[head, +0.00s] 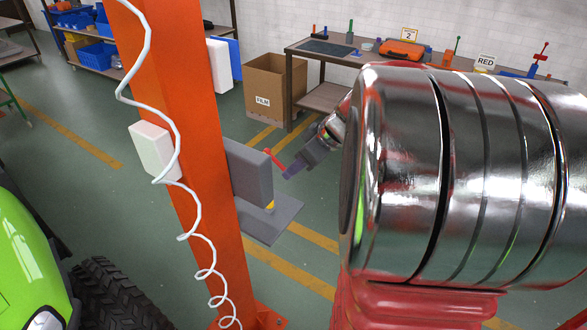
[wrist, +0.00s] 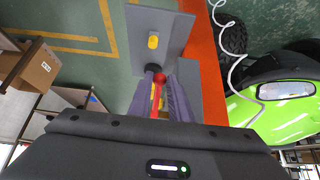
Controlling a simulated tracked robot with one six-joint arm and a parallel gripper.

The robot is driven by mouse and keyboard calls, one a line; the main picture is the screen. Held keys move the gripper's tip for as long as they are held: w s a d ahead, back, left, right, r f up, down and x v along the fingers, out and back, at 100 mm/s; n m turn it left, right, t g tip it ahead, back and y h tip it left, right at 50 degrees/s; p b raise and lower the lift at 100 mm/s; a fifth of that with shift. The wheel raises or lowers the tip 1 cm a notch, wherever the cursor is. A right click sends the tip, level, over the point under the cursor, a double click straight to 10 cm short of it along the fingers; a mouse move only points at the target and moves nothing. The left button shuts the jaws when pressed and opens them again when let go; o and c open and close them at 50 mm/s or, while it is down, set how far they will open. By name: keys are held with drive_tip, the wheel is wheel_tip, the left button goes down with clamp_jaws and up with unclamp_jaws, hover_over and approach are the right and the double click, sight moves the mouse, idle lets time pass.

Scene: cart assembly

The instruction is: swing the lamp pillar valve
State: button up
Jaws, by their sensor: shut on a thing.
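The orange lamp pillar (head: 185,130) rises left of centre in the head view. A grey box-like panel (head: 249,174) is fixed beside it. The valve's red lever (head: 274,160) sticks out in front of that panel. My gripper (head: 287,170), with purple fingers, is at the lever from the right. In the wrist view the red lever (wrist: 159,90) runs between the two fingers of my gripper (wrist: 161,84), which are shut on it. A dark round part (wrist: 154,68) shows at the lever's far end. The fingers hide part of the lever and its mount.
A grey plate (head: 258,229) with a yellow part lies below the panel. A white coiled cable (head: 197,240) hangs along the pillar. A green vehicle (head: 28,258) stands at left. A cardboard box (head: 274,88) and workbench (head: 330,57) stand behind; green floor lies between.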

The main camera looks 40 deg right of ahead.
drive_tip(key=shift+d+r, duration=0.1)
drive_tip(key=shift+r, duration=0.05)
drive_tip(key=shift+v, duration=0.95)
clamp_jaws()
drive_tip(key=shift+r, duration=0.1)
drive_tip(key=shift+c, duration=0.5)
unclamp_jaws()
drive_tip(key=shift+w, duration=0.1)
drive_tip(key=o, duration=0.5)
drive_tip(key=v, duration=1.3)
drive_tip(key=shift+s+r, duration=0.25)
drive_tip(key=shift+r, duration=0.05)
